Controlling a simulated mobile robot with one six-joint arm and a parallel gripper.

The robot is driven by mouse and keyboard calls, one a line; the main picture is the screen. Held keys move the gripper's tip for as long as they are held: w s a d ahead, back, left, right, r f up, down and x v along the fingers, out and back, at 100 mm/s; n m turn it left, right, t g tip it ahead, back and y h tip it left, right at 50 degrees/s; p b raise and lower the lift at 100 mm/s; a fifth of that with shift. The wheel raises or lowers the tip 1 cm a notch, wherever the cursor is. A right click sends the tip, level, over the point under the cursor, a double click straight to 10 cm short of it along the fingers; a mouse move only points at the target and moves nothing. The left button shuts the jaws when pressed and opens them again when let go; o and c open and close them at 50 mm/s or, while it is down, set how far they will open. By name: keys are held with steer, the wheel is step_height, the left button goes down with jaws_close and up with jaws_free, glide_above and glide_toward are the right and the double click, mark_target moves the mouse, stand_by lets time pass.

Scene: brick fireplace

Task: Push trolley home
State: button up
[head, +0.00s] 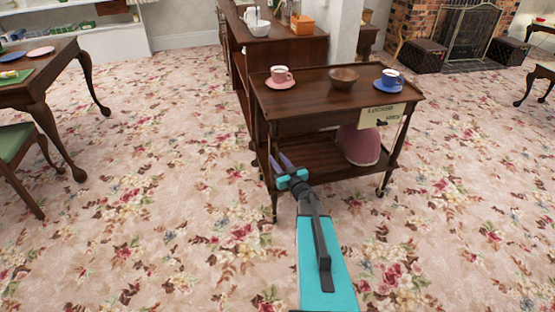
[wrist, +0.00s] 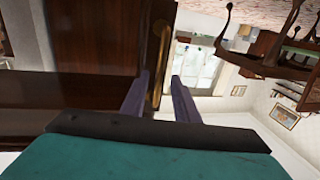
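The dark wooden trolley (head: 318,108) stands at the centre of the head view. It has a top shelf, a lower shelf and a small paper label (head: 381,116) on its right front. My gripper (head: 279,158) is at its left front corner, just above the lower shelf. In the wrist view my gripper (wrist: 160,98) has its purple fingers apart. A brass-coloured upright (wrist: 158,62) shows in the gap between them, with dark wood to the left. I cannot tell whether the fingers touch it. No marked home place can be made out.
A pink cup (head: 281,75), a brown bowl (head: 343,78) and a blue cup (head: 391,77) stand on top. A pink dome (head: 362,146) sits below. A cabinet (head: 285,47) stands close behind; a table (head: 38,72) is at left. The floral carpet (head: 150,220) is clear in front.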

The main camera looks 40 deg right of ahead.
steer(key=s+a, duration=0.2)
steer(key=s, duration=1)
steer(key=shift+s+a, duration=0.25)
steer(key=shift+s, duration=0.05)
